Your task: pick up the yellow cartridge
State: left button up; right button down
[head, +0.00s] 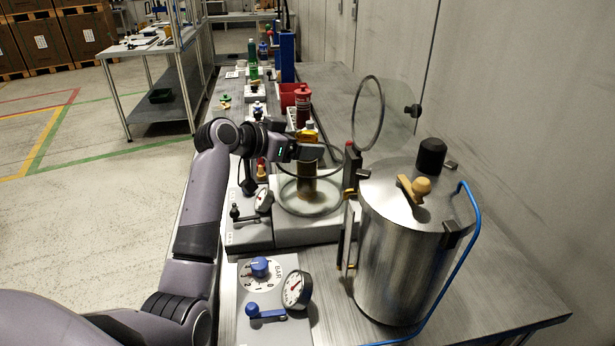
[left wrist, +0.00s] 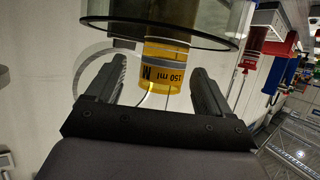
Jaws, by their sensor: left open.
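The yellow cartridge (head: 307,183) stands upright over the round glass-rimmed plate (head: 290,207) of a grey device in the head view. Its upper part is partly hidden by my left gripper (head: 310,152). My left gripper (left wrist: 160,75) is open, with one finger on each side of the cartridge. Gaps show between the fingers and the cartridge. My right gripper is in neither view.
A large steel drum (head: 405,250) with a blue hose stands at the right. A clear round disc (head: 368,112) rises behind the device. A gauge panel (head: 262,325) lies in front. Red bottle (head: 303,105) and red bin (head: 288,95) stand farther back. The bench is clear at far right.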

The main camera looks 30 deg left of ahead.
pick_arm(q)
jog(key=b+x, duration=0.2)
jog(key=x, duration=0.2)
jog(key=shift+w, duration=0.15)
grip_shut()
